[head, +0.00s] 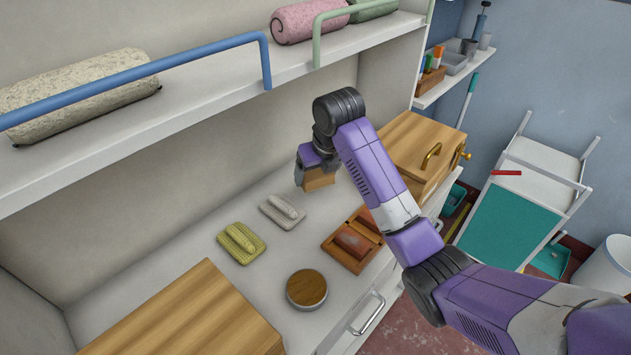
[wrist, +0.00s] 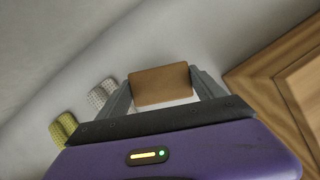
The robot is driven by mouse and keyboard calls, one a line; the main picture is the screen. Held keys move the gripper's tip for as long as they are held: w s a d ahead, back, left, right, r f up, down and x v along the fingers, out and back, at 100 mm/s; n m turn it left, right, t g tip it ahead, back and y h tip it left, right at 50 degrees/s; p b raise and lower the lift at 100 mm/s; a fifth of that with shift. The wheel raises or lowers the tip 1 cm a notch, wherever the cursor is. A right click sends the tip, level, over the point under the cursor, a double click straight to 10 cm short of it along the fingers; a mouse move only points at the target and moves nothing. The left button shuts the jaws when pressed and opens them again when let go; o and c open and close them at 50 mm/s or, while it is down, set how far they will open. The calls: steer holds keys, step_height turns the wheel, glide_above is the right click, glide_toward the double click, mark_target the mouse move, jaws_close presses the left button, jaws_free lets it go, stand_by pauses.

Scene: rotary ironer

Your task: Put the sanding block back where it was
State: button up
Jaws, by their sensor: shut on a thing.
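The sanding block (wrist: 161,85) is a small brown block held between the two fingers of my gripper (wrist: 165,90) in the wrist view. In the head view my gripper (head: 312,178) is shut on the same block (head: 319,180), which appears raised a little above the white counter (head: 200,268). The block is behind and to the right of a white ridged pad on the counter. Part of the block is hidden behind the gripper in the head view.
The white ridged pad (head: 283,210), a yellow ridged pad (head: 241,242), a round wooden-topped tin (head: 306,289) and an open wooden box (head: 353,240) stand on the counter. A wooden cabinet (head: 412,150) is right of the gripper, another wooden box (head: 185,320) front left. A shelf (head: 190,95) overhangs behind.

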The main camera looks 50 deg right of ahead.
mark_target(316, 183)
step_height(316, 183, down, 2)
steer(key=shift+f, duration=0.25)
steer(key=shift+w+f+p, duration=0.15)
steer(key=shift+f+p, duration=0.2)
steer(key=shift+f, duration=0.15)
steer(key=shift+f, duration=0.15)
steer(key=o, duration=1.3)
steer(key=shift+r, duration=0.5)
steer(key=v, duration=1.1)
steer(key=shift+p, duration=0.35)
steer(key=shift+r, duration=0.1)
